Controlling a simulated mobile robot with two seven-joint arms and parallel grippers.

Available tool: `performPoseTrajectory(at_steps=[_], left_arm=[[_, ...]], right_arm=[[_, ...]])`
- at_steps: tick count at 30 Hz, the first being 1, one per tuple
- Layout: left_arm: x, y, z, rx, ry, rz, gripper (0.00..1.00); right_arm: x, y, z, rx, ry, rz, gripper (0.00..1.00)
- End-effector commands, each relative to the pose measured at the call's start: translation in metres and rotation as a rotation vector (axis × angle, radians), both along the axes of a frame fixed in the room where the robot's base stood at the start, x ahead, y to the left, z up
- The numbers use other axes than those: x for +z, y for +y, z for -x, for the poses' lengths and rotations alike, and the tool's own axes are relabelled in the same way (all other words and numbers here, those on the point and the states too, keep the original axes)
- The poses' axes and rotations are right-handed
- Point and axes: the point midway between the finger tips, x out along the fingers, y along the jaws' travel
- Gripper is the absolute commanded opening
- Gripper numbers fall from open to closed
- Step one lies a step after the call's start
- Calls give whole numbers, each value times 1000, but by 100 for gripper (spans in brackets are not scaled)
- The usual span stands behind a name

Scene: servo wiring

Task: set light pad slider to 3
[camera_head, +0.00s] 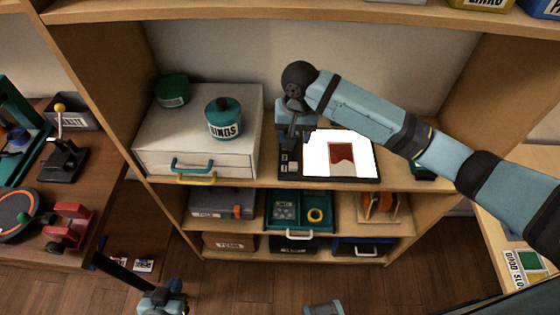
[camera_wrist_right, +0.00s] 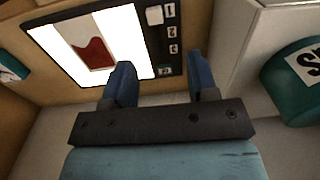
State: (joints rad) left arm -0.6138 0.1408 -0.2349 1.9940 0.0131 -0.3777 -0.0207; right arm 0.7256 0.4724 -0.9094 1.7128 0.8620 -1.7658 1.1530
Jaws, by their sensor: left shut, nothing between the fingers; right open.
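The light pad (camera_head: 371,179) lies on the shelf with its panel glowing white, and it also shows in the right wrist view (camera_wrist_right: 85,96). Its dark control strip carries the marks 1, 2 and 3. A pale square knob (camera_wrist_right: 154,15), which looks like the slider, sits beside the 1. My right gripper (camera_head: 295,138) is above the strip in the head view and hides part of it. In the wrist view its two blue fingers (camera_wrist_right: 162,78) are apart with nothing gripped. My left gripper (camera_head: 100,246) is shut and empty, low over the floor at left.
A red-patterned card (camera_head: 342,155) lies on the glowing panel.

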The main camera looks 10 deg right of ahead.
Motion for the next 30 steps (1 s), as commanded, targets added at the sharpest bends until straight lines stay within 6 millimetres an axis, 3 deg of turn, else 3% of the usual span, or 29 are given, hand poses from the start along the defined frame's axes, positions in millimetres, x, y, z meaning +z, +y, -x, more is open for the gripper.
performPoseTrajectory(at_steps=[4, 8, 21, 30], left_arm=[[-2, 0, 0, 1, 0, -1, 0], [-2, 0, 0, 1, 0, 1, 0], [-4, -2, 1, 1, 2, 3, 0], [-5, -1, 1, 1, 1, 1, 0]], right_arm=[[6, -8, -4, -26, 18, 38, 53], [-5, -8, -3, -28, 21, 39, 53], [-94, -8, -3, -27, 21, 38, 53], [-127, -8, -3, -26, 18, 37, 53]])
